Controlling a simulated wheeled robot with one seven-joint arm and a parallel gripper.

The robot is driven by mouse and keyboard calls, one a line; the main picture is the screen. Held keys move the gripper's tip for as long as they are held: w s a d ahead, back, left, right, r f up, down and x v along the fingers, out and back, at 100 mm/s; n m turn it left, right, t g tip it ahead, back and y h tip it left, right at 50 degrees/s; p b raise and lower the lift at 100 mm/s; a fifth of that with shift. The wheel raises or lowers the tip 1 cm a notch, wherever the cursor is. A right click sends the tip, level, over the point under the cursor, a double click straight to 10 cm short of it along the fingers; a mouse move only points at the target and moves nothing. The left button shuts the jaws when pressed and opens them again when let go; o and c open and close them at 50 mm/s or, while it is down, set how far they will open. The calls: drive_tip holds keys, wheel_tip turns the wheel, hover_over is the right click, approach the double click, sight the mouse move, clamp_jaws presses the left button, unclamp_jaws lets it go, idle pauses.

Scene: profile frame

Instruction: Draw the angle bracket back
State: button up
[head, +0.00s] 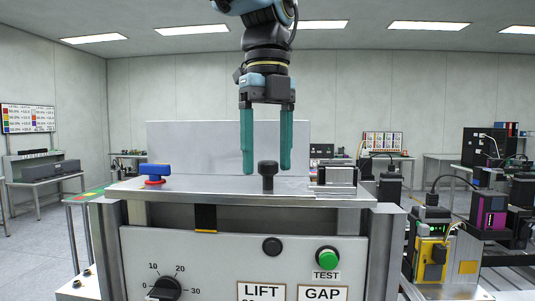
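A wide light grey upright plate (190,147) stands at the back of the bench top; it looks like the angle bracket, though its lower part and any foot are hard to make out. A black knob (268,168) on a short post stands in front of it, near the middle of the top. My gripper (267,171) points straight down with its two green fingers spread wide. The fingertips show on either side of the knob's head, with gaps on both sides. I cannot tell from this view whether they are level with it in depth. Nothing is held.
A blue handle on a red base (155,173) sits on the top at left. A silver metal block (336,176) sits at right. The front panel (210,265) carries a dial, a black button and a green TEST button (327,256). Machines crowd the right side.

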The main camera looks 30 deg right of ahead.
wheel_tip(320, 180, up, 11)
drive_tip(key=shift+b, duration=0.35)
idle(0.3)
drive_tip(key=shift+f, duration=0.15)
idle(0.4)
